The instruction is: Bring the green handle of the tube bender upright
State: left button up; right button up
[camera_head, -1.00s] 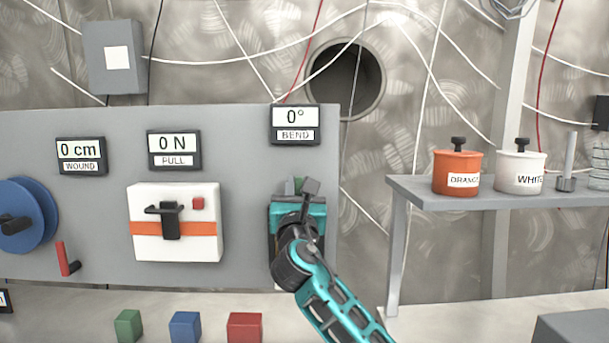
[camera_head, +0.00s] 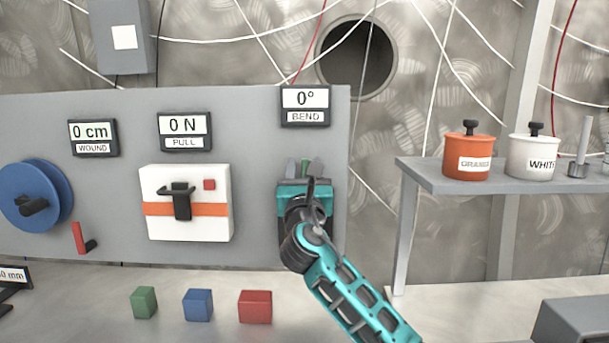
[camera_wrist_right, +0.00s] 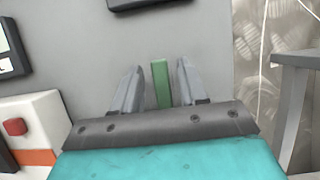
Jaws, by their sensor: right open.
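The green handle (camera_head: 304,168) of the tube bender shows as a small green piece at the panel's right end, beneath the BEND display (camera_head: 305,106), which reads 0°. Most of the bender is hidden behind my right arm. In the right wrist view the green handle (camera_wrist_right: 162,88) appears as an upright-looking bar between the two grey fingers. My right gripper (camera_wrist_right: 157,80) is open, with a finger on each side of the bar and visible gaps. How deep the bar sits between the fingers I cannot tell. My left gripper is not in view.
Left of the bender are a white box with an orange band (camera_head: 187,225) and a blue reel (camera_head: 35,197). Green, blue and red blocks (camera_head: 255,307) stand on the bench below. A shelf (camera_head: 480,178) with orange and white pots is at right.

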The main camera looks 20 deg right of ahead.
jog(key=v, duration=1.3)
